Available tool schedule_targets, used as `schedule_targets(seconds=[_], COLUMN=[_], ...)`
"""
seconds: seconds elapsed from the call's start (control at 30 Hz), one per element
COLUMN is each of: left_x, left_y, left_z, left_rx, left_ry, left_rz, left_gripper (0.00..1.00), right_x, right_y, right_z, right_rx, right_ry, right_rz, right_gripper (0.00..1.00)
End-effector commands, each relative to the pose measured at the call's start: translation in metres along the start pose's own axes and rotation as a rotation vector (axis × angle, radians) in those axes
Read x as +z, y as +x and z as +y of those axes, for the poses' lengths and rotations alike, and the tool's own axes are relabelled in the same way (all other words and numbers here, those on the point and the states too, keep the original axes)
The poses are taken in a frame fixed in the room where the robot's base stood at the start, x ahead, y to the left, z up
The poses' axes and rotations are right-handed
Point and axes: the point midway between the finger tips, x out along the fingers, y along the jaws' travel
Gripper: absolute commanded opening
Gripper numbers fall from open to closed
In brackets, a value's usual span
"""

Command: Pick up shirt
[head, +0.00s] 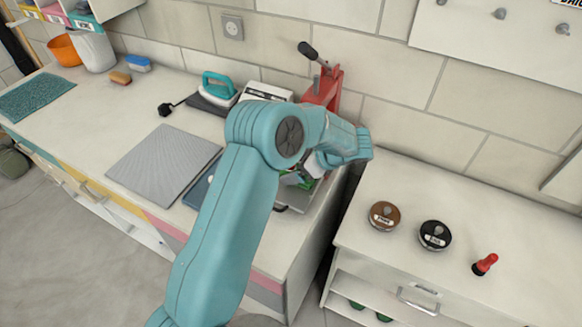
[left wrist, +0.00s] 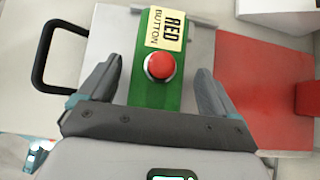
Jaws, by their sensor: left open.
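I cannot make out a shirt in either view. My left gripper (left wrist: 158,68) is open, its two dark fingers on either side of a green box with a round red button (left wrist: 160,66) and a "RED BUTTON" label (left wrist: 166,30). No contact between fingers and button can be made out. In the head view my left arm reaches over the long counter's right end. It hides most of the left gripper and the press-like area below; a bit of the green box (head: 296,181) shows. My right gripper is not in view.
A grey ribbed mat (head: 163,163) lies on the counter, with a teal iron (head: 217,88) behind it. A red lever device (head: 322,88) stands near the wall. The right cabinet (head: 440,205) holds two round tins (head: 384,215) (head: 435,235) and a red-topped item (head: 485,264).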

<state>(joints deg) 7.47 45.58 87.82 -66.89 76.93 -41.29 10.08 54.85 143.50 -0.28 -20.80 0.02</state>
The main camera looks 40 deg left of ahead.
Motion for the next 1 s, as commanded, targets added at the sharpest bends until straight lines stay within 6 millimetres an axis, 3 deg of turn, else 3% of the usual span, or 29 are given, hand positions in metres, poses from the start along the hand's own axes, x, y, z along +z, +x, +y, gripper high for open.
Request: schedule_targets(seconds=[0.1, 0.33, 0.5, 0.83, 1.0], left_x=[0.0, -0.001, 0.0, 0.001, 0.011], left_y=[0.009, 0.011, 0.01, 0.009, -0.001], left_z=[-0.001, -0.001, -0.001, -0.001, -0.001], left_rx=[0.001, 0.0, 0.0, -0.001, -0.002], left_ry=[-0.001, -0.001, -0.001, -0.002, -0.004], left_rz=[0.0, 0.0, 0.0, 0.0, 0.0], left_gripper=[0.92, 0.88, 0.33, 0.32, 0.32], right_x=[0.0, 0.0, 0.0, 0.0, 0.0], right_y=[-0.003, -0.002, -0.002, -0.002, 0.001], right_z=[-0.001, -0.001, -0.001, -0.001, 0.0], right_rx=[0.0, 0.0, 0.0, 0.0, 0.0], right_ry=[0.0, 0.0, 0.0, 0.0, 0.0], right_rz=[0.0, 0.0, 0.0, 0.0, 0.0], right_gripper=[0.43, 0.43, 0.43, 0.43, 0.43])
